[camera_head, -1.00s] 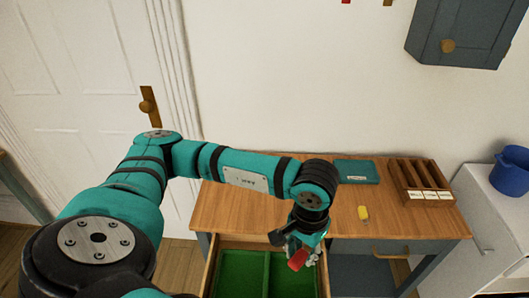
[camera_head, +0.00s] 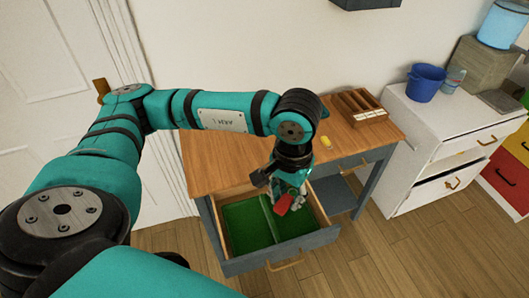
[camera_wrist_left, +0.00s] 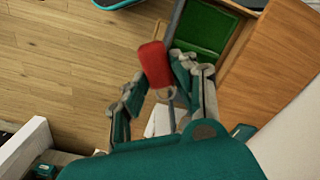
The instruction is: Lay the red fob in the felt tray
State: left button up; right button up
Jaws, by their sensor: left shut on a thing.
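My left gripper (camera_head: 286,194) is shut on the red fob (camera_head: 283,204) and holds it over the open drawer (camera_head: 292,255). In the left wrist view the fob (camera_wrist_left: 156,64) shows between the fingers, with a metal ring at its lower end. The green felt tray (camera_head: 246,224) lies in the drawer, with a divider between its left and right parts. In the head view the fob appears in front of the right part. The exact gap between fob and felt is hard to tell. My right gripper is not in view.
The wooden desk (camera_head: 226,163) carries a yellow fob (camera_head: 325,141) and a slotted wooden rack (camera_head: 358,107). A white cabinet (camera_head: 425,118) with a blue bucket (camera_head: 425,82) stands to the right. The floor in front is clear.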

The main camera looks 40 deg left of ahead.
aim_at(288, 213)
jog(key=k+j+z, duration=0.7)
jog(key=j+z, duration=0.2)
jog(key=j, duration=0.15)
jog(key=k+j+z, duration=0.15)
jog(key=j, duration=0.25)
jog(key=k+j+z, duration=0.2)
jog(key=j, duration=0.15)
jog(key=j+z, duration=0.15)
jog(key=j, duration=0.2)
jog(key=j+z, duration=0.3)
jog(key=j, duration=0.3)
jog(key=j+z, duration=0.3)
jog(key=j, duration=0.35)
